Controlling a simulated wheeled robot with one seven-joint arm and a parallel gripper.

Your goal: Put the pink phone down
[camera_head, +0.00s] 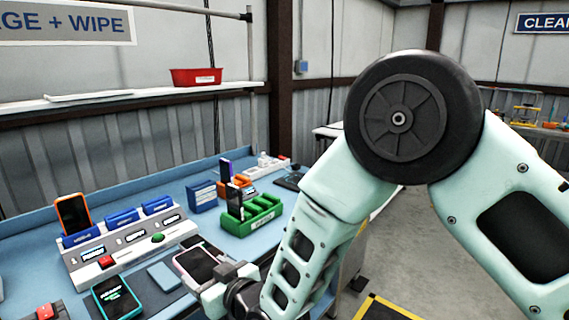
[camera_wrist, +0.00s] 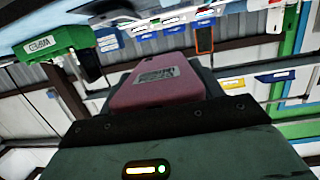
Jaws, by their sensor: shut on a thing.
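The pink phone (camera_head: 196,262) shows its dark screen in the head view, low over the blue bench near the dark mat. My gripper (camera_head: 222,284) is shut on its near right end. In the wrist view the phone's pink back (camera_wrist: 158,92) with a grey label sticks out beyond my gripper (camera_wrist: 165,112). The bench scene behind it looks upside down. I cannot tell whether the phone touches the bench or hangs just above it. My fingertips are partly hidden.
A white dock (camera_head: 128,245) with blue slots holds an orange phone (camera_head: 74,215). A green rack (camera_head: 262,213) holds a dark phone (camera_head: 234,202). A teal-edged phone (camera_head: 117,297) and a light blue pad (camera_head: 165,276) lie close by. A blue box (camera_head: 202,195) stands behind.

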